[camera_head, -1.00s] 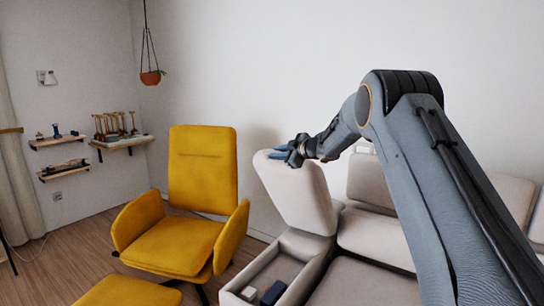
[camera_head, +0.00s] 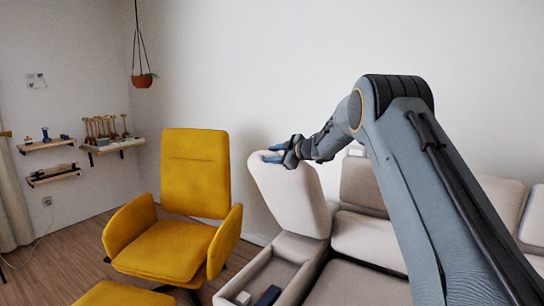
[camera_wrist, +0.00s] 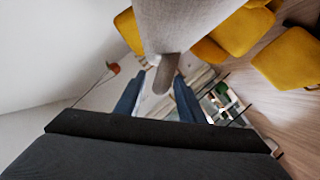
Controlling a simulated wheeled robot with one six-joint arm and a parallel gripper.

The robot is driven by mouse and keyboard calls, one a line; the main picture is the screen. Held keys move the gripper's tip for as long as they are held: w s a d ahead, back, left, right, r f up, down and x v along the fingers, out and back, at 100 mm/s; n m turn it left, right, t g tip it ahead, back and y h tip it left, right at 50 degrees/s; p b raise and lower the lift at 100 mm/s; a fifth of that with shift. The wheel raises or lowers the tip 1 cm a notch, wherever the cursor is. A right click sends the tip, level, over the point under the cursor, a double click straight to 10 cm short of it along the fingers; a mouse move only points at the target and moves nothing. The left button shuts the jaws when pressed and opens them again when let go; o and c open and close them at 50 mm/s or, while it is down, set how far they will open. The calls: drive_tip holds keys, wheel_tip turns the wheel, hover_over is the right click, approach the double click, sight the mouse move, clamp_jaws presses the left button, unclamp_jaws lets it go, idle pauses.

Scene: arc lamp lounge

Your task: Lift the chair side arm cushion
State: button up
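The pale chair side arm cushion (camera_head: 287,197) is raised like a lid at the left end of the sofa. It stands steeply tilted above an open storage compartment (camera_head: 238,281). My gripper (camera_head: 272,154) is at the cushion's upper edge, with its blue fingers apart. In the wrist view, the grey cushion (camera_wrist: 182,22) fills the top middle. A narrow tab-like end (camera_wrist: 167,75) of it points in between the two fingers, with gaps on both sides. Whether either finger touches the cushion is unclear.
A yellow armchair (camera_head: 196,170) stands just left of the sofa, with a yellow footstool (camera_head: 125,295) in front. The compartment holds a dark blue item (camera_head: 268,296) and a small pale item (camera_head: 243,298). Wall shelves (camera_head: 112,145) and a hanging plant (camera_head: 143,80) are at left.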

drive_tip(key=b+v, duration=0.1)
drive_tip(key=v, duration=0.7)
drive_tip(key=s+d+f+m+g+h, duration=0.1)
drive_tip(key=s+d+f+m+h, duration=0.25)
drive_tip(key=s, duration=0.25)
drive_tip(key=s+d+f+m+h, duration=0.2)
drive_tip(key=s+d+f+m, duration=0.15)
drive_tip(key=s, duration=0.35)
drive_tip(key=s+d+f+m+g+h, duration=0.1)
drive_tip(key=s+d+f+m+h, duration=0.15)
drive_tip(key=s+m, duration=0.3)
drive_tip(key=s+a+f+m+g, duration=0.1)
drive_tip(key=s+f+g, duration=0.3)
drive_tip(key=s, duration=1.4)
drive_tip(key=s+a+f+m+g+h, duration=0.1)
drive_tip(key=s+f+m+g, duration=0.2)
drive_tip(key=s, duration=1.4)
wheel_tip(320, 180, down, 5)
drive_tip(key=shift+s+f+g, duration=0.2)
drive_tip(key=shift+s+g, duration=0.2)
drive_tip(key=shift+g, duration=0.6)
